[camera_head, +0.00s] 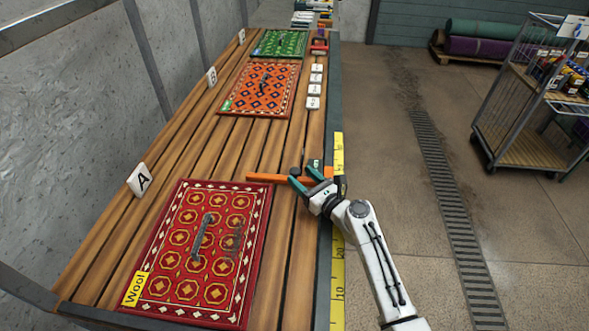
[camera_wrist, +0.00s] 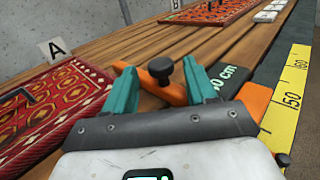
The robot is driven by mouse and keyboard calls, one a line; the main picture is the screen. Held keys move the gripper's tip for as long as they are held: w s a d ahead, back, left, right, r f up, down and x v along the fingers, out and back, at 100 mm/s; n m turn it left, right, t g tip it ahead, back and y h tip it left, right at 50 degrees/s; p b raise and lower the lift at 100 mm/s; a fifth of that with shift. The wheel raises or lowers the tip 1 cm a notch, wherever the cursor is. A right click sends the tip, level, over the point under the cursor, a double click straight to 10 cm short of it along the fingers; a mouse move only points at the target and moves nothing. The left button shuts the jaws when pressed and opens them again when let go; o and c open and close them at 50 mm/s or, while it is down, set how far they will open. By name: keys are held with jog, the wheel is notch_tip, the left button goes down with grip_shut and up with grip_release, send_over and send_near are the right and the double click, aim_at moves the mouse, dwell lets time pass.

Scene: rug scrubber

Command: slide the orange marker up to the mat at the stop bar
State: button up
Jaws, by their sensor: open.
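The orange marker (camera_head: 262,177) is a flat bar lying across the bench's right side, its free end just beyond the far right corner of the red mat (camera_head: 262,240). It has a black knob, seen in the wrist view (camera_wrist: 160,68), and a cm label by the yellow tape. My gripper (camera_head: 302,173) is open, its teal fingers on either side of the knob, with gaps showing; whether they touch the bar is unclear. An orange mat (camera_head: 280,75) and a green mat (camera_head: 278,43) lie farther along the bench. I cannot pick out the stop bar for certain.
A yellow measuring tape (camera_head: 338,265) runs along the right edge. Signs A (camera_head: 139,180) and B (camera_head: 212,77) stand at the left. Several white tags (camera_head: 313,103) and a red item (camera_head: 319,45) lie toward the far right. Bare slats lie between the red and orange mats.

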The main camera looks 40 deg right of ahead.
aim_at(298, 174)
jog(key=shift+w+d, duration=0.15)
jog(key=shift+w, duration=0.9)
jog(key=shift+w+d, duration=0.1)
jog(key=shift+w, duration=0.95)
